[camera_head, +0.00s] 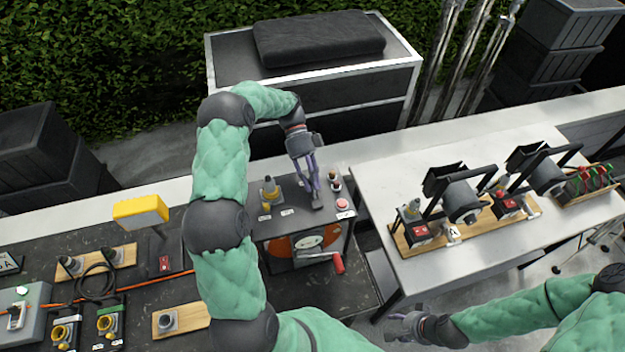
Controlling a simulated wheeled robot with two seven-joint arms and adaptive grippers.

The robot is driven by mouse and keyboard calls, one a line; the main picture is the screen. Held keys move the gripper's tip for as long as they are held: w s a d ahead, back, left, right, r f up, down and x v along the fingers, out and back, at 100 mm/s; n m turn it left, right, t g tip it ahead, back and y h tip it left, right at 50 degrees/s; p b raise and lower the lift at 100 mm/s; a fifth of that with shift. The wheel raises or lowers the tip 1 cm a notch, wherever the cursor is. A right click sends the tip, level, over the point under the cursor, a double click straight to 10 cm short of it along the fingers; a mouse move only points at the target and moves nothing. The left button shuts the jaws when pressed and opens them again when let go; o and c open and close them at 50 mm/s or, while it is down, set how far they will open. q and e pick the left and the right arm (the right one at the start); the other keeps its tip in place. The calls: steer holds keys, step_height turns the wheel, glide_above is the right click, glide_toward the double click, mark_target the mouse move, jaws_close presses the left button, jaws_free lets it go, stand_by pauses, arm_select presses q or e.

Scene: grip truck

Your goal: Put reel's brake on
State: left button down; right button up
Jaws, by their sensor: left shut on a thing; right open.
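The reel (305,243) is an orange disc with a pale centre, set in the front of a dark box. A crank with a red handle (338,263) sticks out from it. My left gripper (315,203) points down onto the right part of the box top (290,222). It is shut on a small grey part there, which looks like the brake lever but is mostly hidden by the fingers. My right gripper (402,322) is open and empty, low in the picture, right of the box and apart from everything.
A yellow-and-grey connector (270,190) stands on the box top, left of my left gripper. A yellow lamp (141,211) stands left. A white table (385,180) with lamps is at right.

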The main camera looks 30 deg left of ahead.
arm_select(q)
steer(key=shift+f, duration=0.15)
steer(key=c, duration=1.1)
jaws_free()
steer(key=shift+o, duration=0.2)
steer(key=shift+a, duration=0.1)
steer(key=v, duration=0.7)
steer(key=shift+w+a, duration=0.15)
steer(key=shift+a, duration=0.05)
